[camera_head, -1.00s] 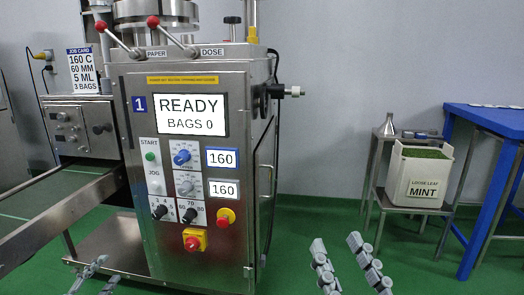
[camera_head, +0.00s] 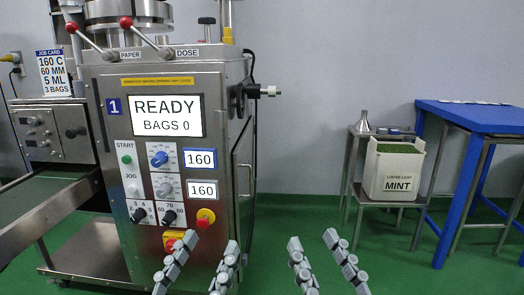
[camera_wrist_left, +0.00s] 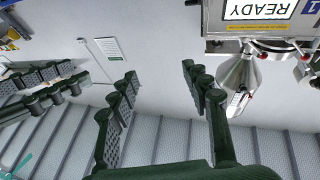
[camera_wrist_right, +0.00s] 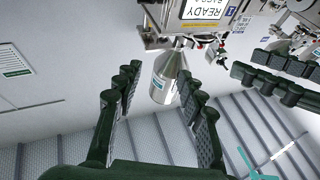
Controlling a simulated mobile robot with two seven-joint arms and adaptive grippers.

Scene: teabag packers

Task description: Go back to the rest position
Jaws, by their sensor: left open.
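My left gripper (camera_head: 208,243) is open and empty in the head view, in front of the lower part of the packing machine (camera_head: 130,85). My right gripper (camera_head: 312,243) is open and empty to its right, in front of the green floor. Both point upward, side by side and apart. In the left wrist view my left fingers (camera_wrist_left: 158,80) are spread with nothing between them. In the right wrist view my right fingers (camera_wrist_right: 155,85) are also spread; the machine's steel hopper (camera_wrist_right: 168,78) shows behind them, at a distance.
The machine's screen (camera_head: 153,116) reads READY, BAGS 0. A job card (camera_head: 53,73) hangs at the left. A white MINT bin (camera_head: 392,171) stands on a small steel stand (camera_head: 352,190) beside a blue table (camera_head: 480,118). Green floor between machine and stand is clear.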

